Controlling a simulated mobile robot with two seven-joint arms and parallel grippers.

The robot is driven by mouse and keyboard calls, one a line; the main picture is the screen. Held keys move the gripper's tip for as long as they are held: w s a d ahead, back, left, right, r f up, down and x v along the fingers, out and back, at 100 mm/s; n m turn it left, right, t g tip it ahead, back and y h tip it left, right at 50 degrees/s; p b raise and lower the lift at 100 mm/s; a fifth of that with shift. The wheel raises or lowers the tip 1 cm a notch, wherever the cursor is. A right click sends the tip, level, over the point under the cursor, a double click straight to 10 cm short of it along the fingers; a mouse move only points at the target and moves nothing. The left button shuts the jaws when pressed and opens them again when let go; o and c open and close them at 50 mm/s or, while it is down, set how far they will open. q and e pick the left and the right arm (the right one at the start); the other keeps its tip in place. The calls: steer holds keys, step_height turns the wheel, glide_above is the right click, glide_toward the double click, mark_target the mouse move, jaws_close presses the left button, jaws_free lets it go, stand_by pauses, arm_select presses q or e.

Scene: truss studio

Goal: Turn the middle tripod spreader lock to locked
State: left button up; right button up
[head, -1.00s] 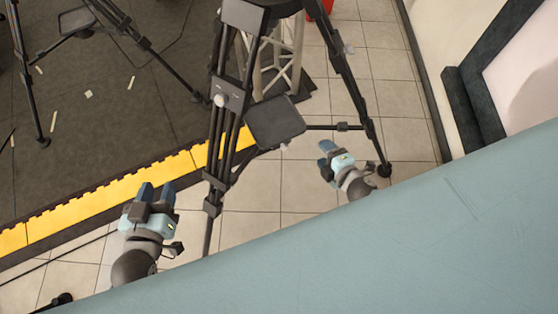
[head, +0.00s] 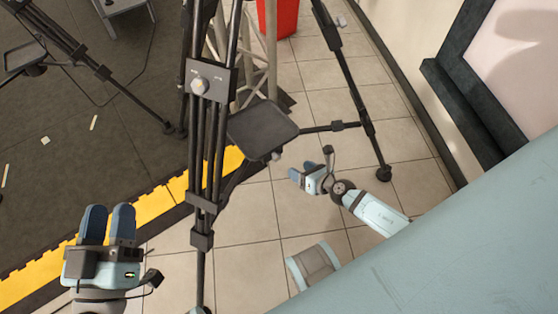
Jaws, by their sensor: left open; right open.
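The middle black tripod (head: 196,150) stands upright left of centre. A dark plate on its leg carries a round pale knob (head: 200,85) with small white marks either side; the marks are too small to read. A flat dark tray (head: 263,132) sits beside the leg, with a small pale knob (head: 277,156) under its front edge. I cannot tell which knob is the spreader lock. My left gripper (head: 107,222) is open and empty, lower left of the tripod and apart from it. My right gripper (head: 297,172) is open and empty, just below right of the tray.
Another tripod (head: 68,48) stands at the upper left on dark matting with a yellow edge strip (head: 155,203). A red box (head: 278,17) and a pale truss stand behind. A right-hand tripod leg ends in a foot (head: 384,173). Tiled floor lies between the legs.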

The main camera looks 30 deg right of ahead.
mark_target(279, 158)
steer(key=b+x, duration=0.2)
steer(key=x, duration=0.8)
steer(key=shift+w+a+f+b, duration=0.1)
steer(key=shift+w+f+b, duration=0.1)
steer(key=shift+b, duration=0.15)
arm_select(q)
steer(key=shift+g, duration=0.8)
steer(key=f, duration=0.4)
steer(key=shift+w+d, duration=0.15)
steer(key=shift+d, duration=0.05)
arm_select(e)
steer(key=shift+r, duration=0.1)
steer(key=c, duration=0.9)
